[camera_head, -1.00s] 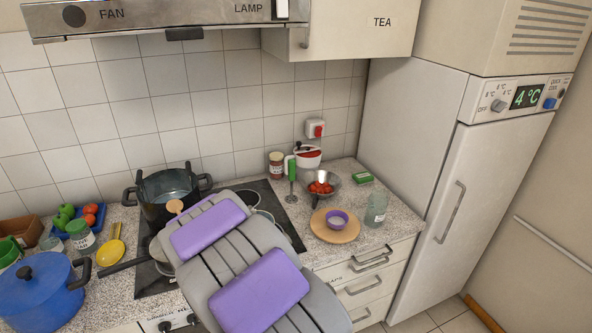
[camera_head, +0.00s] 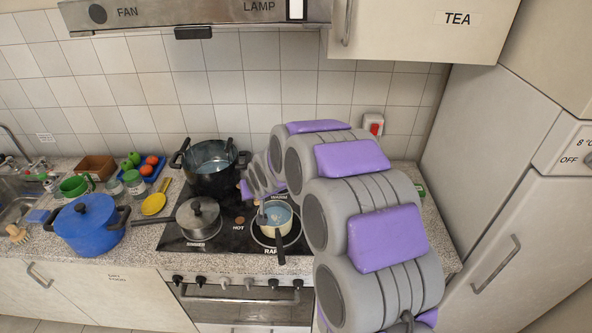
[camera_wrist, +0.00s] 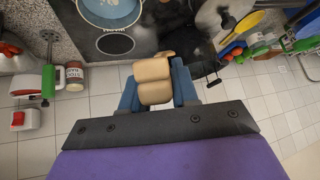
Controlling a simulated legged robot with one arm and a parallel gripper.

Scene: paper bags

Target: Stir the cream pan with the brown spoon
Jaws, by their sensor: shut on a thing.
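The cream pan (camera_head: 277,216) stands on the right side of the hob in the head view, with pale blue contents and its dark handle toward the front. Part of it shows at the top of the wrist view (camera_wrist: 108,12). My gripper (camera_wrist: 153,80) is shut, its tan pads close together. A small brown piece (camera_wrist: 166,54) shows just past the pads; I take it for part of the brown spoon, mostly hidden. In the head view my gripper is behind my arm, near the black pot and behind the cream pan; its fingertips are hidden.
A black pot (camera_head: 212,168) stands behind, left of the cream pan. A lidded grey pan (camera_head: 198,216) is at front left on the hob. A blue pot (camera_head: 86,224) and yellow spoon (camera_head: 154,204) are farther left. A jar (camera_wrist: 75,77) stands near the wall.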

